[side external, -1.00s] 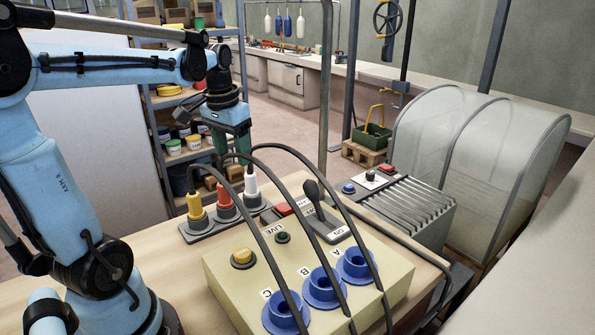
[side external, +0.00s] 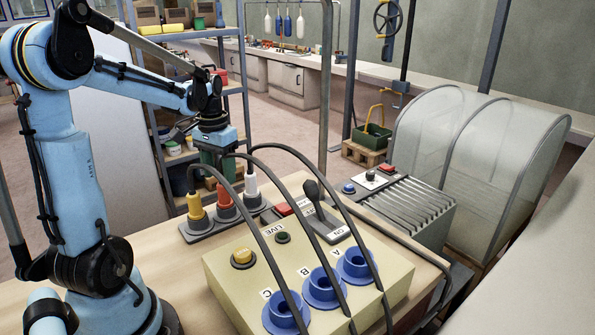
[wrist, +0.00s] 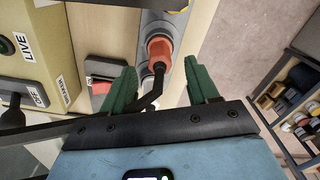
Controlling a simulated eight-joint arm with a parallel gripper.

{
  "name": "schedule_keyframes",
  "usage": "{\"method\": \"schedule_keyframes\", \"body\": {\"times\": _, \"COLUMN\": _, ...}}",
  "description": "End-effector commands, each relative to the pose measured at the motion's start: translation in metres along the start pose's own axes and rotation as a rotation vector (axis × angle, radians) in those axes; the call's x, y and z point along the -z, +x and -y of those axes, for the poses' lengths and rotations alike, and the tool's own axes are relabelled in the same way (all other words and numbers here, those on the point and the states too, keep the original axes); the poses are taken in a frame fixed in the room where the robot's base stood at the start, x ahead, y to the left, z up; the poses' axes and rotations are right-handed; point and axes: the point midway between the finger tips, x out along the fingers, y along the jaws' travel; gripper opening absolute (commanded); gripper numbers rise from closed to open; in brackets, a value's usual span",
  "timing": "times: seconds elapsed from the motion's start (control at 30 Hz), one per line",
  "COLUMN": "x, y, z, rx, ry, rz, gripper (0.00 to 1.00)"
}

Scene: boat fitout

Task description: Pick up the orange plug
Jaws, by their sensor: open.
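The orange plug (side external: 225,195) stands upright in the middle of a grey holder strip (side external: 195,237), with a black cable from its top. A yellow plug (side external: 195,206) is to its left and a white plug (side external: 251,186) to its right. My gripper (side external: 218,172) is just above and behind the plugs in the side view, partly hidden by cables. In the wrist view, the open green jaws (wrist: 161,66) lie to either side of the orange plug (wrist: 160,49) and its cable, with gaps on both sides. Whether the jaws are level with the plug body is unclear.
A beige box (side external: 232,283) with three blue sockets, a yellow button (side external: 243,257) and a LIVE lamp stands in front. Black cables arch from the plugs over it. A grey lever switch (side external: 325,215) is beside the plugs. A ribbed grey unit (side external: 405,208) stands at right.

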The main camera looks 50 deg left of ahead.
Motion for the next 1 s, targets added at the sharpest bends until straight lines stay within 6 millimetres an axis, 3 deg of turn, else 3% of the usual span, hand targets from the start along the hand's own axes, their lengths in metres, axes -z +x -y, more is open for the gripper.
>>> {"method": "schedule_keyframes", "body": {"times": 0.4, "x": 0.001, "y": 0.045, "z": -0.001, "rx": 0.001, "ry": 0.000, "rz": 0.000, "gripper": 0.59}}
{"method": "schedule_keyframes", "body": {"times": 0.73, "x": 0.001, "y": 0.051, "z": -0.001, "rx": 0.001, "ry": 0.000, "rz": 0.000, "gripper": 0.59}}
{"method": "schedule_keyframes", "body": {"times": 1.0, "x": 0.001, "y": 0.050, "z": -0.001, "rx": 0.001, "ry": 0.000, "rz": 0.000, "gripper": 0.20}}
